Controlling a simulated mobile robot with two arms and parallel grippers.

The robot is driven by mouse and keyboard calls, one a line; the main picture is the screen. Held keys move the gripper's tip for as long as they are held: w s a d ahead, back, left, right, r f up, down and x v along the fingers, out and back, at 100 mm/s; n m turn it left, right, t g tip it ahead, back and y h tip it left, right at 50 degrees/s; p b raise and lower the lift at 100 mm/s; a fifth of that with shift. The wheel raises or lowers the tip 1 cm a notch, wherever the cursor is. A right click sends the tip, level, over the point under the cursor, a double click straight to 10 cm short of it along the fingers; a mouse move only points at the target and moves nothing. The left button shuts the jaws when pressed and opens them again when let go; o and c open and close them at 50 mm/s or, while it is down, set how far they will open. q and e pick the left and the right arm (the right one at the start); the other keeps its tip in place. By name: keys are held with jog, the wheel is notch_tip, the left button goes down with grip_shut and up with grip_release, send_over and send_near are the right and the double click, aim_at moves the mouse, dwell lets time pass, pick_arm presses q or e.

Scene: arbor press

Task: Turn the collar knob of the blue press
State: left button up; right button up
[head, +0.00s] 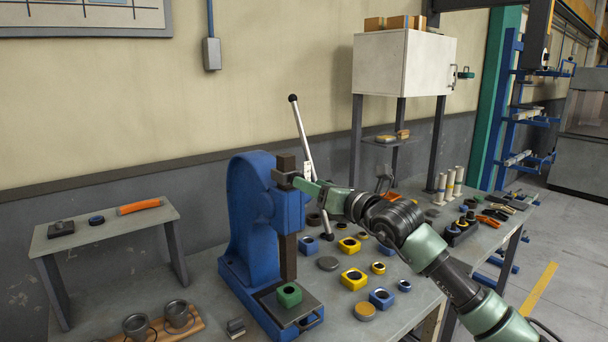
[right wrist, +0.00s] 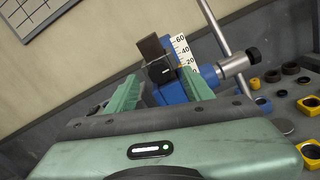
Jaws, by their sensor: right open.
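The blue press (head: 243,205) stands on the workbench, with a dark upright ram (head: 287,235) and a long lever (head: 303,138). A dark collar block (right wrist: 163,72) sits around the ram beside a white numbered scale (right wrist: 183,52). A black knob (right wrist: 253,53) ends a silver shaft at the press's side. My right gripper (head: 301,183) reaches in from the right at the ram's upper part. In the right wrist view its green fingers (right wrist: 160,92) are apart, with the collar beyond and between them; contact is unclear. My left gripper is out of view.
A green block (head: 289,294) sits on the press's base plate. Yellow and blue blocks (head: 354,279) and round parts lie right of the press. A small side stand (head: 103,232) is at the left. A white cabinet (head: 400,65) stands behind.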

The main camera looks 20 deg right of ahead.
pick_arm(q)
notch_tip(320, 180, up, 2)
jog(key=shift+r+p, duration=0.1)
jog(key=shift+p, duration=0.55)
pick_arm(e)
jog(key=x, duration=0.3)
jog(key=shift+w+a, duration=0.15)
jog(key=shift+w, duration=0.15)
